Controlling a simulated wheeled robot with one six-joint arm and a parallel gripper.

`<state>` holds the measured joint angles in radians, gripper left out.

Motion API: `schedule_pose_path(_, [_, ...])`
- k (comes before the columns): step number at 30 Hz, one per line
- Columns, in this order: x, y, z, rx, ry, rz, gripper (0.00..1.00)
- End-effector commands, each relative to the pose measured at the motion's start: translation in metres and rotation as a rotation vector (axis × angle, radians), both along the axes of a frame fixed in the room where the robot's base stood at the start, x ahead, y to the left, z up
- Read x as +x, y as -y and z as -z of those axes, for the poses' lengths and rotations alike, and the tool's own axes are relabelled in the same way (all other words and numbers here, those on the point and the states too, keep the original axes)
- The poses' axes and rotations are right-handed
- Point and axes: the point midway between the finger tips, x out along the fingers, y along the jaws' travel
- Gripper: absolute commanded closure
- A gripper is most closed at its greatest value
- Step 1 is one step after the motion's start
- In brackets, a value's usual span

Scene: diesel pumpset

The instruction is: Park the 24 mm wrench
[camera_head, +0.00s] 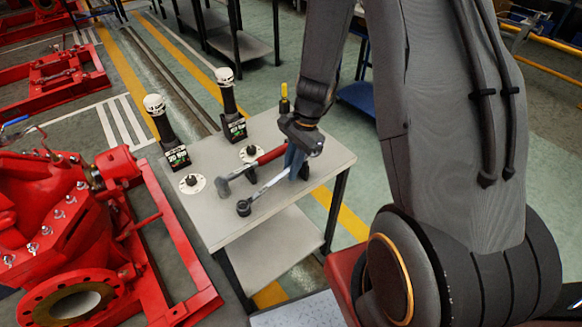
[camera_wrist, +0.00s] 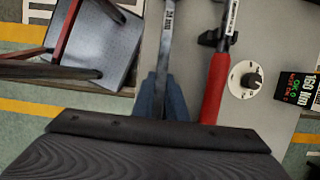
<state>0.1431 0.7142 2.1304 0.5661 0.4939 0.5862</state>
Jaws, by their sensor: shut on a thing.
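The 24 mm wrench (camera_head: 268,187) is a long grey bar with a dark ring-shaped head at its near end, over the grey table (camera_head: 283,213). In the wrist view the wrench (camera_wrist: 168,45) runs up from between my blue fingers, with a small printed label on its shaft. My gripper (camera_head: 296,160) is shut on it near its far end; the fingers also show in the wrist view (camera_wrist: 163,98). The gripped end is hidden by the fingers. I cannot tell whether the wrench touches the tabletop.
A red-handled tool (camera_head: 270,156) lies just left of the wrench, close to my fingers; its handle (camera_wrist: 214,88) shows beside them. Two upright black tools with white tops (camera_head: 167,130) (camera_head: 229,105) and white discs with black knobs (camera_head: 192,183) stand on the table. Red pump machinery (camera_head: 62,215) is left.

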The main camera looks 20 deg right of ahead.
Motion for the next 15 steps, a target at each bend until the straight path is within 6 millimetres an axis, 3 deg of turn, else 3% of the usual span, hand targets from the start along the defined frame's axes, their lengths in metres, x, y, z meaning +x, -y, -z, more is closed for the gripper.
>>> schedule_pose_path(15, [0.0001, 0.0, 0.0098, 0.0, 0.0, 0.001, 1.0])
